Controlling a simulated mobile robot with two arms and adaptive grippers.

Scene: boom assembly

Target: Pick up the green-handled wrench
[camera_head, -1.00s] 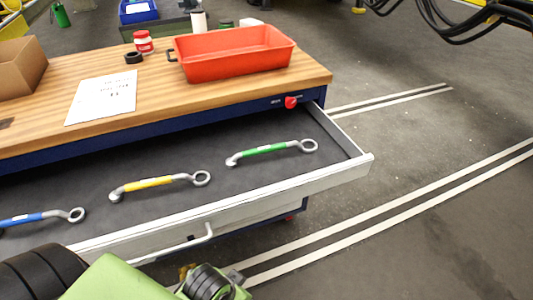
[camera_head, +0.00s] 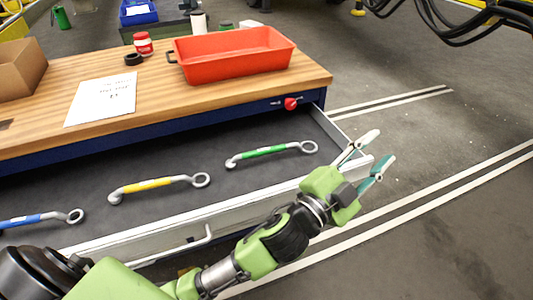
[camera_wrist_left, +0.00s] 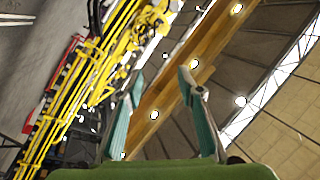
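The green-handled wrench (camera_head: 270,152) lies in the open drawer (camera_head: 235,172), at its right end, with its ring end to the right. My left gripper (camera_head: 374,158) is at the drawer's front right corner, right of the wrench and apart from it. Its fingers are spread, open and empty. In the left wrist view the open fingers (camera_wrist_left: 160,95) show nothing between them but the distant hall and ceiling. My right gripper is not in view.
A yellow-handled wrench (camera_head: 158,184) and a blue-handled wrench (camera_head: 40,218) lie further left in the drawer. On the wooden worktop (camera_head: 190,102) stand a red tray (camera_head: 232,55), a paper sheet (camera_head: 102,99) and a cardboard box (camera_head: 20,68). The floor to the right is clear.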

